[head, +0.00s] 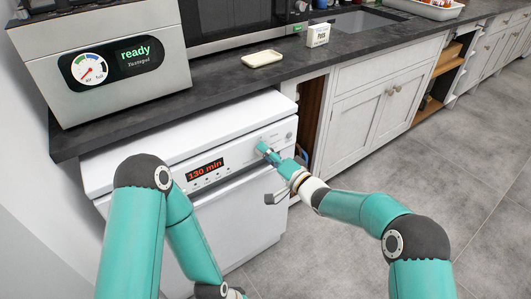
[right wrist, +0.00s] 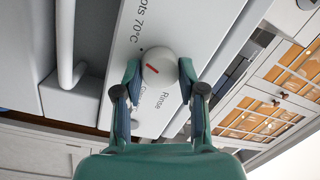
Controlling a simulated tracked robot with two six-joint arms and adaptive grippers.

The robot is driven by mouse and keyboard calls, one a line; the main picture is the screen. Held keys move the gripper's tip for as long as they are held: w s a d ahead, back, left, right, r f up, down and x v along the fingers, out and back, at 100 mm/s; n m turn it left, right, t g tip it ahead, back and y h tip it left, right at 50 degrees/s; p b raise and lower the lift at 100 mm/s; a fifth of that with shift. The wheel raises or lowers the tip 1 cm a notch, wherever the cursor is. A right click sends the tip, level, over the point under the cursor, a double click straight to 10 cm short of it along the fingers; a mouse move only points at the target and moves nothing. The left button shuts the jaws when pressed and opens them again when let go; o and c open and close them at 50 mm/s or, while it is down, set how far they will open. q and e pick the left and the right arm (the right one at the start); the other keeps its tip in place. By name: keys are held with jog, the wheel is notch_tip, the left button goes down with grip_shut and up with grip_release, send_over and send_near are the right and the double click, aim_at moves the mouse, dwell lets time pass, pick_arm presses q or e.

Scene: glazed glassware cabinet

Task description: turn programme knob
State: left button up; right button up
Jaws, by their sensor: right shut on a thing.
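The programme knob (right wrist: 158,68) is a round, light grey dial with a red pointer line, on the dishwasher's white control panel (right wrist: 190,30). In the right wrist view the fingers of my right gripper (right wrist: 158,78) stand on both sides of the knob and are shut on it. Labels ending in "ots 70°C" and "Rinse" show around it; another is partly hidden. In the head view my right gripper (head: 266,150) reaches the right part of the front of the white dishwasher (head: 240,210), covering the knob. The display (head: 205,169) reads "130 min".
A dark worktop (head: 225,80) runs above the dishwasher, with a cream tray (head: 263,58), a small white box (head: 318,35) and a grey appliance (head: 110,65) reading "ready". Grey cupboards (head: 375,100) stand to the right. The floor (head: 440,150) there is clear.

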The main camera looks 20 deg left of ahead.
jog(key=shift+w+d+f, duration=0.1)
jog(key=shift+d+f, duration=0.1)
jog(key=shift+f, duration=0.05)
jog(key=o, duration=1.1)
jog(key=shift+w, duration=0.1)
jog(key=shift+o, duration=0.2)
jog(key=shift+a+r, duration=0.1)
jog(key=v, duration=1.2)
